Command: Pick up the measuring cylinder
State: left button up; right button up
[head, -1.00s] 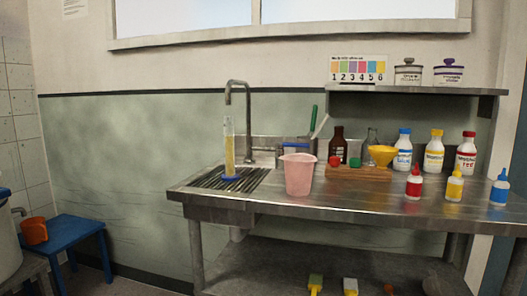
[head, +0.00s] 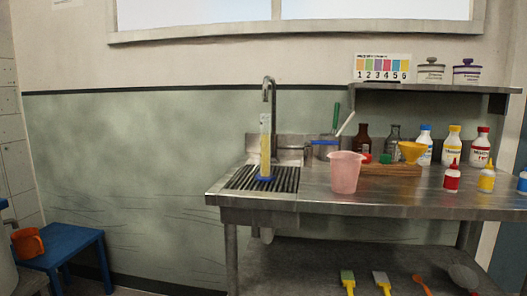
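The measuring cylinder (head: 265,148) is tall, clear and yellowish with a blue base. It stands upright on the dark ribbed drainer (head: 245,180) at the left end of the steel bench, in front of the tap (head: 270,90). The pink bucket (head: 346,173) stands to its right on the bench, apart from it. Neither of my grippers shows in the head view.
The steel bench (head: 420,204) carries several bottles and a wooden rack (head: 390,170) on its right part. A shelf (head: 440,89) hangs above. A blue stool (head: 70,248) with an orange jug (head: 27,242) stands at lower left. The floor between stool and bench looks clear.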

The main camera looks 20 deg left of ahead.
aim_at(265, 176)
jog(key=k+j, duration=0.1)
jog(key=j, duration=0.3)
jog(key=j+z, duration=0.1)
jog(key=j, duration=0.25)
jog(key=k+j, duration=0.15)
jog(key=j, duration=0.25)
jog(key=k+j+z, duration=0.1)
jog(key=j, duration=0.25)
jog(key=k+j, duration=0.1)
jog(key=j, duration=0.25)
jog(key=k+j, duration=0.1)
jog(key=j, duration=0.3)
jog(key=z, duration=0.05)
